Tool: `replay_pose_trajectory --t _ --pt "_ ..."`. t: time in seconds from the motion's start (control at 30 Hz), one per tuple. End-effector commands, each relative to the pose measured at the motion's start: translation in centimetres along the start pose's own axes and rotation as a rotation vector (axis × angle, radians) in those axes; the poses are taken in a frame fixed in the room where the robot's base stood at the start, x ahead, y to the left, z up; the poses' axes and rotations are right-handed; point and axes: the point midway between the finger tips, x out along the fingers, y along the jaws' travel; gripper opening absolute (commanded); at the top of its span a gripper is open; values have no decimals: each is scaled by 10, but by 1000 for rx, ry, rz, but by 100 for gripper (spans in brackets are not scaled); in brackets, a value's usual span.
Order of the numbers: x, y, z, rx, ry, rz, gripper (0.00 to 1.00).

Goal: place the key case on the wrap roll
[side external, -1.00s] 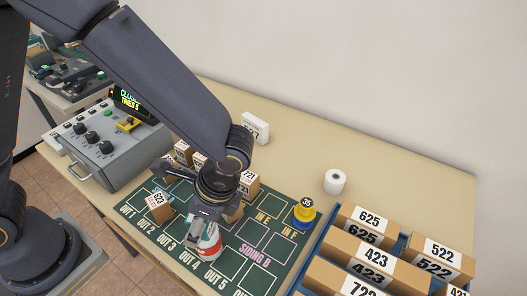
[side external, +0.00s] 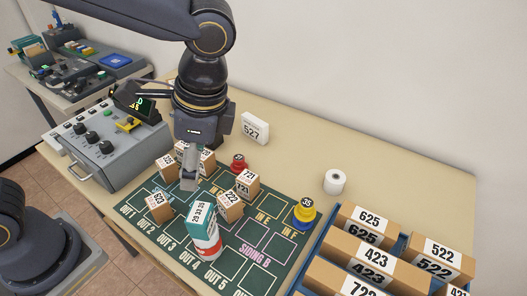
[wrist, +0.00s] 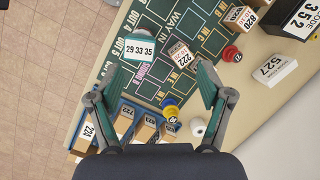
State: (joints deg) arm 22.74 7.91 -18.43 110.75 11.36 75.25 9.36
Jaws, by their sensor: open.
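No object is clearly marked as a key case. One candidate is the white, teal-topped and red object labelled "29 33 35" (side external: 204,234), standing on the green mat; it also shows in the wrist view (wrist: 139,49). Another is a dark box with a "CODE 352" label (wrist: 299,20), cut by the wrist frame's edge. The wrap roll appears to be the white roll (side external: 334,182) on the bare table, also in the wrist view (wrist: 197,127). My gripper (side external: 188,172) is open and empty above the mat, its fingers wide apart in the wrist view (wrist: 153,88).
A blue tray (side external: 316,247) of numbered cartons is at the right. A yellow-blue piece marked 35 (side external: 304,213) stands between mat and roll. A white 527 box (side external: 254,128) stands at the back.

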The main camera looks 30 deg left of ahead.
Motion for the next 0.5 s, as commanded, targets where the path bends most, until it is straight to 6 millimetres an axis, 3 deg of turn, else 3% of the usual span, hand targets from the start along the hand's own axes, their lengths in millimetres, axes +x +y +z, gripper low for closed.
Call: replay_pose_trajectory --t 0.1,0.3,0.5 --pt "-10 -32 54 -279 156 -17 79" --pt "-8 -54 129 -716 434 -27 79" --pt "-1 -56 164 -952 610 -30 79"
